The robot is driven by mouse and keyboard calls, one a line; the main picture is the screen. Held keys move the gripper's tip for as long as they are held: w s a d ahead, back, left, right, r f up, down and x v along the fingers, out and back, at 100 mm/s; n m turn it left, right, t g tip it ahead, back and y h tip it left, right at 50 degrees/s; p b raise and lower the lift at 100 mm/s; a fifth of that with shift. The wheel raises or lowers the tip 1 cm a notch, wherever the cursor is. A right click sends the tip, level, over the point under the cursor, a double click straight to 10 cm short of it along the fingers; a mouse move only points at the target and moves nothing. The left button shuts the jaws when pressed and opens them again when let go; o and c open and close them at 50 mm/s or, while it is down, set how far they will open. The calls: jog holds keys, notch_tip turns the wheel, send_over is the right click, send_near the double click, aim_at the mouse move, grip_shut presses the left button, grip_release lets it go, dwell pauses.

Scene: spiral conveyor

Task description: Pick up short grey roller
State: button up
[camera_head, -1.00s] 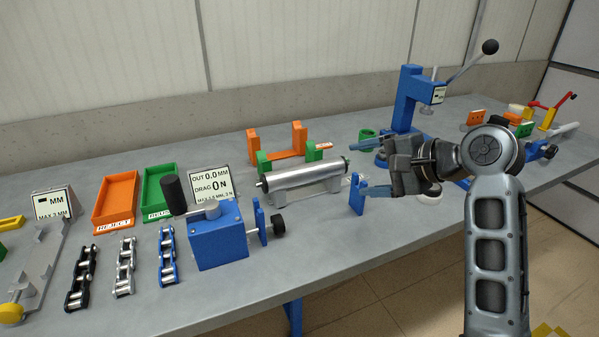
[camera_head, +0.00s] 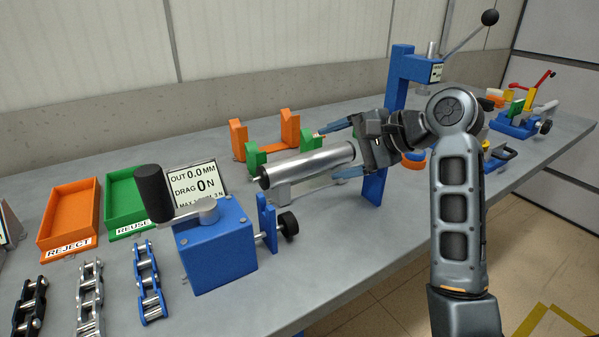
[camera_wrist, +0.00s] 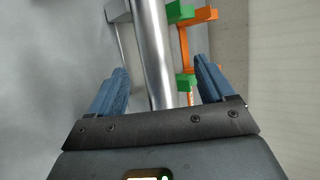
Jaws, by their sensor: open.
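A smooth grey roller (camera_head: 310,165) lies level on a grey stand (camera_head: 284,192) on the table, left of my gripper. My gripper (camera_head: 338,150) is open, with its blue fingers on either side of the roller near its right end. In the wrist view the roller (camera_wrist: 153,45) runs lengthwise between the two spread fingers, with a gap visible on each side. Its near end is hidden behind the gripper body.
Green (camera_head: 255,158) and orange (camera_head: 238,138) cradles stand just behind the roller. A blue block with a crank (camera_head: 215,248) is at front left, a blue press (camera_head: 401,75) behind my arm. REJECT (camera_head: 68,210) and REUSE (camera_head: 125,198) trays lie left.

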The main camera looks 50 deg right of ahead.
aim_at(316, 161)
jog(key=shift+x, duration=1.6)
jog(key=x, duration=0.2)
jog(key=b+x, duration=0.1)
jog(key=x, duration=0.2)
jog(key=shift+s+f, duration=0.15)
jog(key=shift+f, duration=0.25)
jog(key=c, duration=1.3)
